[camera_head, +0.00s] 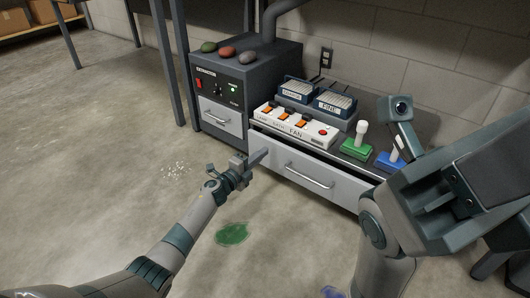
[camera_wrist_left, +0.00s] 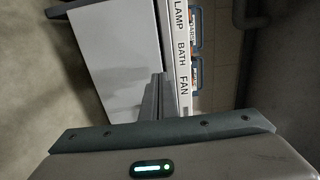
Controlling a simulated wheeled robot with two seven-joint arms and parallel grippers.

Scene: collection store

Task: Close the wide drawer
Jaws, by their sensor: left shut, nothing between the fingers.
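The wide drawer (camera_head: 342,190) has a pale grey front with a bar handle (camera_head: 309,176), low in the cabinet by the wall. Its front stands out a little, with a dark gap along its top edge. My left gripper (camera_head: 259,157) is shut and empty near the left end of the drawer front. In the left wrist view the shut fingers (camera_wrist_left: 155,97) overlap the pale drawer front (camera_wrist_left: 115,50); contact cannot be made out. My right gripper (camera_head: 465,190) is large in the right foreground and hides the cabinet's right end; its jaws cannot be made out.
A white switch panel (camera_head: 297,124), a green-based lever (camera_head: 357,143) and a blue-based lever (camera_head: 392,160) stand on the cabinet top. A dark unit with a small drawer (camera_head: 221,117) stands to the left.

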